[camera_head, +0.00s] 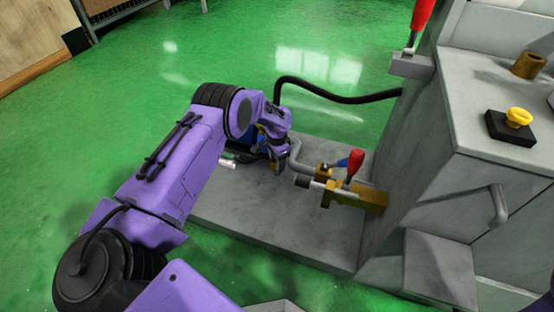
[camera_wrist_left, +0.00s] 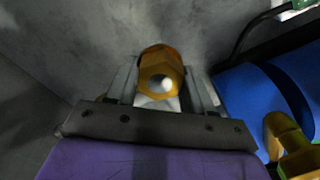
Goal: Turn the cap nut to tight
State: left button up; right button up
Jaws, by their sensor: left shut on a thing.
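The cap nut (camera_wrist_left: 158,62) is a brass-coloured hexagonal piece with a bright round centre in the left wrist view. My left gripper (camera_wrist_left: 162,84) is shut on it, with one grey finger on each side. In the head view my left arm reaches down to the low grey base, and my left gripper (camera_head: 274,150) is at its far side beside a blue part. The cap nut is hidden there behind my wrist. My right gripper is not in view.
A blue cylinder (camera_wrist_left: 250,92) and a brass fitting (camera_wrist_left: 284,138) lie right of the gripper in the wrist view. In the head view, a grey pipe (camera_head: 301,165), a red-handled valve (camera_head: 354,163) and a black hose (camera_head: 340,98) are close by. The machine body (camera_head: 415,160) stands right.

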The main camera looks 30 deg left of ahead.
pick_arm(q)
jog(key=m, duration=0.4)
jog(key=shift+m, duration=0.4)
jog(key=shift+a+m, duration=0.1)
jog(key=shift+m, duration=2.4)
jog(key=o, duration=1)
jog(key=shift+c, duration=0.2)
notch_tip(320, 180, up, 10)
jog(key=p, duration=0.4)
jog(key=shift+r, duration=0.25)
